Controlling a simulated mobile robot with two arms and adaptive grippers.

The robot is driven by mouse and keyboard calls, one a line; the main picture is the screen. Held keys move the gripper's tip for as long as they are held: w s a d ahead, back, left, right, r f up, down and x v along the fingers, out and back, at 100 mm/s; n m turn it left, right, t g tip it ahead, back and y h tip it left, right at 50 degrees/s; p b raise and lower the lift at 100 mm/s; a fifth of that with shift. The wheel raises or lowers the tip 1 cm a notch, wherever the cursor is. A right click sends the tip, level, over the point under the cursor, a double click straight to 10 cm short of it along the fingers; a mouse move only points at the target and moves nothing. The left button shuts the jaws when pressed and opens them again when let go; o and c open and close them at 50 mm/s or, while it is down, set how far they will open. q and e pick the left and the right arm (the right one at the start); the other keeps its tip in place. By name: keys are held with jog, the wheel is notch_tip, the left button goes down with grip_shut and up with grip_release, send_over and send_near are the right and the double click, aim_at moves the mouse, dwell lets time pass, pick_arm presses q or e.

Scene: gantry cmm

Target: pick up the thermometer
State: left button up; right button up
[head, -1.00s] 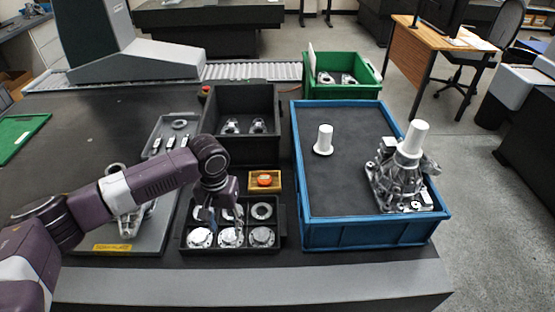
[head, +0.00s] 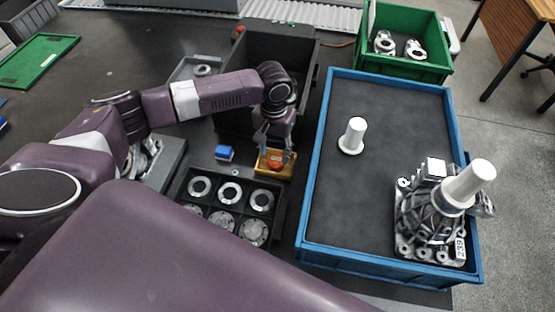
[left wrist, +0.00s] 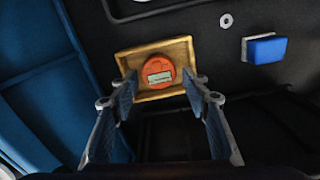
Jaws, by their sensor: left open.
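The thermometer is a round orange device with a small grey display; it lies in a small wooden tray (head: 286,172). In the left wrist view the thermometer (left wrist: 159,73) sits near the middle of the tray (left wrist: 183,50). In the head view the thermometer (head: 275,160) is partly covered by my left gripper (head: 275,153). In the left wrist view my left gripper (left wrist: 158,92) is open, its two fingers apart on either side of the thermometer's near side. Nothing is between the fingertips that I can see held. My right gripper is not in view.
A blue block (head: 224,153) lies left of the tray. A black compartment tray (head: 281,212) with metal rings stands in front. A large blue bin (head: 312,190) with a white part and a metal casting stands close on the right. A black bin (head: 310,62) is behind.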

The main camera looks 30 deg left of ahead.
aim_at(276, 160)
pick_arm(q)
jog(key=f, duration=0.4)
jog(key=shift+w, duration=0.3)
jog(key=shift+d+f, duration=0.1)
jog(key=shift+f, duration=0.35)
jog(key=c, duration=0.7)
jog(key=shift+c, duration=0.7)
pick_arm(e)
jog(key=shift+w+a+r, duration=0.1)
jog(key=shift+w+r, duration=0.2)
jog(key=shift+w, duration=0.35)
pick_arm(q)
jog(key=shift+r, duration=0.4)
notch_tip(276, 160, up, 19)
jog(key=shift+r, duration=0.2)
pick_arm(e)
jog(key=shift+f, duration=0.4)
